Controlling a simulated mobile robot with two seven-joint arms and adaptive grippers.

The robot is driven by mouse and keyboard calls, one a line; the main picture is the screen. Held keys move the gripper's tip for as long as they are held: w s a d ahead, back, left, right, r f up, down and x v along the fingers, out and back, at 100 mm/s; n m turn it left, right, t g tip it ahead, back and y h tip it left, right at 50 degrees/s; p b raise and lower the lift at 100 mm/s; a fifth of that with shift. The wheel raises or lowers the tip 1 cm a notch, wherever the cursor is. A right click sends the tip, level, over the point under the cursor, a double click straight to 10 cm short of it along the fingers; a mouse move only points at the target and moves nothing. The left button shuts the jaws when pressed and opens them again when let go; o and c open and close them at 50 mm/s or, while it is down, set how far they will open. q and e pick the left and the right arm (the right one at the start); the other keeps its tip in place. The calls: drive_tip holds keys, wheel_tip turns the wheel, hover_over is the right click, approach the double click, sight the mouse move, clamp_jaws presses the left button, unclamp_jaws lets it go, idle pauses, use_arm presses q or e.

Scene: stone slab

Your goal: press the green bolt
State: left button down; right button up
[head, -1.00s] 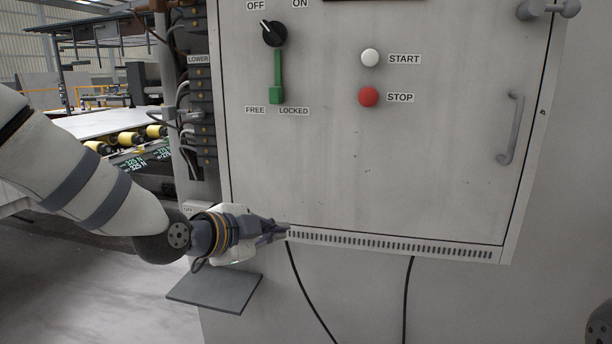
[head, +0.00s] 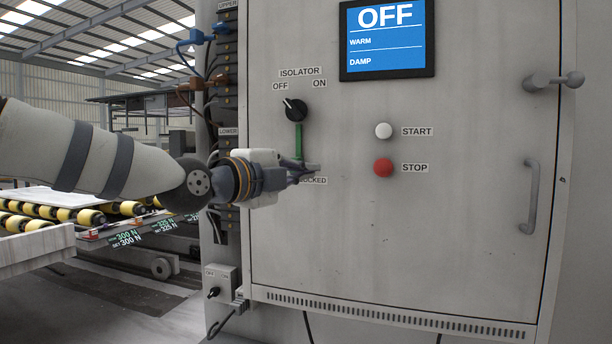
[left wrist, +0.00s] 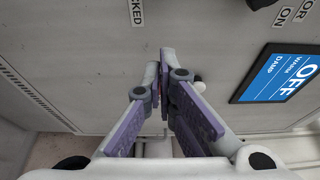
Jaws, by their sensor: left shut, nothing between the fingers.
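The green bolt (head: 298,138) is a slim vertical bar on the grey cabinet door, just below the black isolator knob (head: 295,110). The knob's pointer is toward OFF. My left gripper (head: 314,168) is shut and empty, with its fingertips over the bolt's lower end. That end, the FREE label and part of the LOCKED label are hidden behind the fingers. Whether the tips touch the bolt cannot be told. In the left wrist view the closed fingers (left wrist: 165,58) point at the door, and the bolt does not show there. My right gripper is not in view.
A white START button (head: 383,131) and a red STOP button (head: 384,168) sit to the right. A blue screen (head: 387,38) above reads OFF, WARM, DAMP. A door handle (head: 531,198) projects at the right. Wired terminal blocks (head: 228,90) line the cabinet's left side.

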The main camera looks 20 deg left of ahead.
sight(322, 168)
use_arm(q)
drive_tip(key=x, duration=0.4)
drive_tip(key=f+b+x, duration=0.1)
drive_tip(key=x, duration=0.1)
drive_tip(key=shift+w, duration=0.2)
drive_tip(key=a, duration=0.3)
drive_tip(key=shift+w+r, duration=0.2)
drive_tip(key=shift+r, duration=0.1)
drive_tip(key=shift+a, duration=0.3)
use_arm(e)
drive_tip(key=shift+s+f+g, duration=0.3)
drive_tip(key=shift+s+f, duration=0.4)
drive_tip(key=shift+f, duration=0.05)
